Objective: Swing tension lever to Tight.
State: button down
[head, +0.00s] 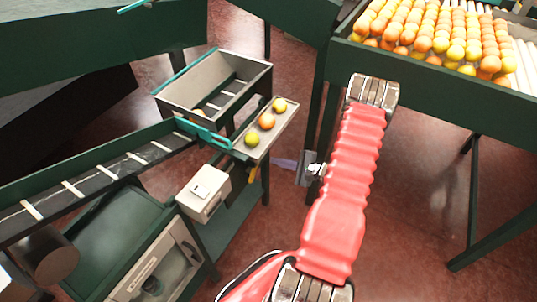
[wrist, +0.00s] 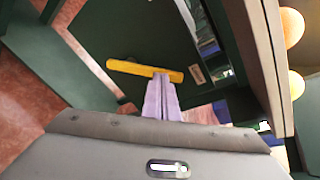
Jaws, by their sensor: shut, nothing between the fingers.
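The tension lever is a yellow bar (wrist: 125,67) in the wrist view, lying nearly level across a dark green panel. Part of it also shows in the head view as a small yellow piece (head: 253,173) below the small fruit tray. My gripper (wrist: 161,78) has pale purple fingers that are shut together and empty. Their tips overlap the right part of the bar in the wrist view; I cannot tell if they touch it. In the head view my gripper (head: 274,162) points left toward the yellow piece. A small tag (wrist: 196,73) sits right of the bar, its writing unreadable.
A small tray (head: 285,117) with several fruits juts out just above my gripper. A grey box (head: 203,193) stands left of the lever. A conveyor (head: 95,182) runs left, and a large fruit table (head: 440,85) stands right. Open floor lies between.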

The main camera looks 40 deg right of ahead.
jog(key=s+d+f+m+t+h, duration=0.1)
jog(key=d+f+m+h, duration=0.1)
jog(key=d, duration=0.3)
jog(key=shift+s+d+f+t+h, duration=0.15)
jog(key=shift+d+f+t+h, duration=0.2)
jog(key=shift+f+h, duration=0.5)
jog(key=d+x, duration=0.1)
jog(key=x, duration=0.9)
jog(key=shift+y, duration=0.25)
jog(key=a, duration=0.1)
jog(key=a+r, duration=0.1)
jog(key=s+a+r, duration=0.1)
jog(key=a, duration=0.1)
jog(key=shift+r, duration=0.2)
